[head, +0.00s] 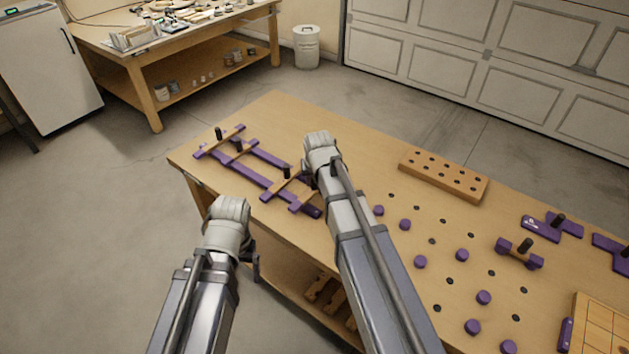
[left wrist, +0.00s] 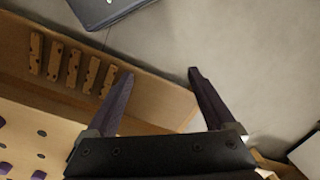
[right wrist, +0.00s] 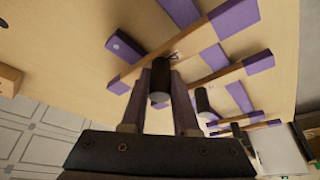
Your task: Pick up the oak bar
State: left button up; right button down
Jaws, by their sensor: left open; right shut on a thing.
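The oak bar (right wrist: 138,70) is a thin wooden strip with purple blocks at its ends, lying at the near end of the bench's purple rail assembly. A dark round knob (right wrist: 159,82) stands up from it. In the right wrist view my right gripper (right wrist: 168,78) is shut on this knob. In the head view the right gripper (head: 309,186) hides most of the bar and its knob. My left gripper (head: 254,264) is off the bench's left edge; its open, empty fingers show in the left wrist view (left wrist: 160,72).
Similar bars with dark knobs (head: 287,172) stand close beside the right gripper. Purple pegs (head: 420,262) and holes cover the middle of the bench. A drilled wooden block (head: 443,174) sits at the back. Wooden pieces (head: 318,286) lie on the shelf below.

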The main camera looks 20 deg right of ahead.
notch_tip(320, 180, up, 8)
jog(key=p, duration=0.7)
jog(key=shift+r, duration=0.1)
